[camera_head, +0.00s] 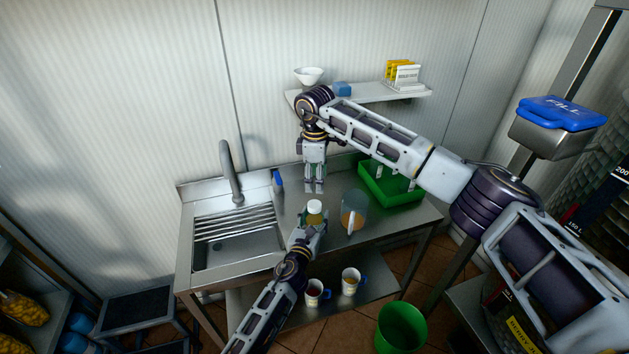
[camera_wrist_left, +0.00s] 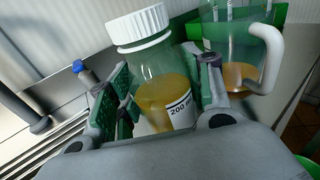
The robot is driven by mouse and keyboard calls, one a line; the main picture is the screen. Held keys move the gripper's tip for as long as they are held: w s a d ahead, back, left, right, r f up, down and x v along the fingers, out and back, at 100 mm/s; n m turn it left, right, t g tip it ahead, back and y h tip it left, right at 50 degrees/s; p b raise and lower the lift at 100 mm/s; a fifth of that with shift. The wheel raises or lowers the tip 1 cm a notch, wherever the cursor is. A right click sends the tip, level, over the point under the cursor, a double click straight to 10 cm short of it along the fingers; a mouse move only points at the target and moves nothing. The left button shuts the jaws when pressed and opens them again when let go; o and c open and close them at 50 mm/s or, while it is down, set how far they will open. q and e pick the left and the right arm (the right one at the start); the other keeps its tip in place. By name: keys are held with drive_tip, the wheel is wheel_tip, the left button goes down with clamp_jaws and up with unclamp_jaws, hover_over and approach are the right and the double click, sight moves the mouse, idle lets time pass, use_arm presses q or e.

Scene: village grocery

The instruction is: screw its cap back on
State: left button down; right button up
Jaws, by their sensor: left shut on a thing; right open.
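A clear bottle (camera_head: 313,219) of orange-yellow liquid stands at the front of the steel counter. Its white ribbed cap (camera_head: 314,206) sits on the neck; I cannot tell how tight it is. My left gripper (camera_head: 311,226) is shut on the bottle's body from the front. In the left wrist view the bottle (camera_wrist_left: 163,88) looks tilted between the green finger pads, with its "200" label and its cap (camera_wrist_left: 138,26) in sight. My right gripper (camera_head: 315,188) points down, open and empty, a little behind the bottle and apart from the cap.
A jug (camera_head: 354,212) of orange liquid stands close to the right of the bottle. A green crate (camera_head: 390,183) is behind it. A sink (camera_head: 235,252) and a blue-topped spray bottle (camera_head: 278,182) are to the left. Two mugs (camera_head: 314,291) stand on the lower shelf.

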drive_tip(key=n, duration=0.5)
drive_tip(key=shift+s, duration=0.1)
drive_tip(key=n, duration=0.5)
drive_tip(key=shift+s+f, duration=0.1)
drive_tip(key=shift+s, duration=0.05)
drive_tip(key=n, duration=0.5)
drive_tip(key=shift+s+a+n, duration=0.1)
drive_tip(key=shift+a+n, duration=0.05)
drive_tip(key=shift+n, duration=0.25)
drive_tip(key=n, duration=0.4)
drive_tip(key=shift+s+n, duration=0.1)
drive_tip(key=shift+n, duration=0.3)
drive_tip(key=n, duration=0.4)
drive_tip(key=shift+n+g, duration=0.3)
drive_tip(key=n, duration=0.5)
drive_tip(key=shift+s+a+n, duration=0.1)
drive_tip(key=shift+n, duration=0.2)
drive_tip(key=n, duration=1)
